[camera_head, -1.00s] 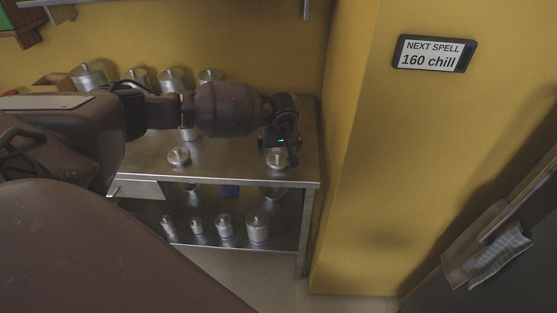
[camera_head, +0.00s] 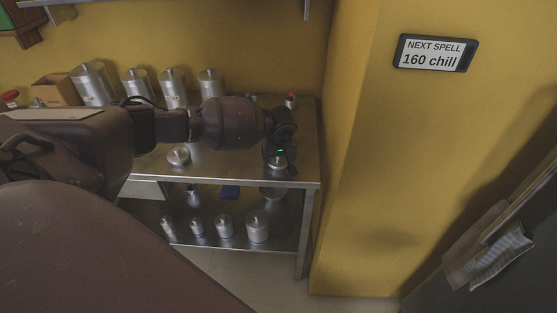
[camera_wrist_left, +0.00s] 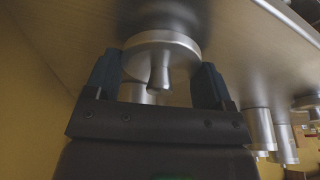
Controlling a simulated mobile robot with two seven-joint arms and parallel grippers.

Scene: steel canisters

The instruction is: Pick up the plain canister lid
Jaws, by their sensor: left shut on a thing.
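A steel lid (camera_head: 277,165) with a round knob is at the right front of the steel table, below my left gripper (camera_head: 279,158). In the left wrist view the lid (camera_wrist_left: 160,42) sits between the two fingers of my left gripper (camera_wrist_left: 157,82), one at each side of its rim. The gripper is shut on the lid. I cannot tell whether it is clear of the table. A second knobbed lid (camera_head: 179,156) lies on the table to the left. My right gripper is not in view.
Several steel canisters (camera_head: 133,86) stand along the back of the steel table (camera_head: 225,168). Smaller canisters (camera_head: 257,227) stand on the lower shelf. A brown box (camera_head: 55,90) is at the back left. A yellow wall (camera_head: 345,150) rises just right of the table.

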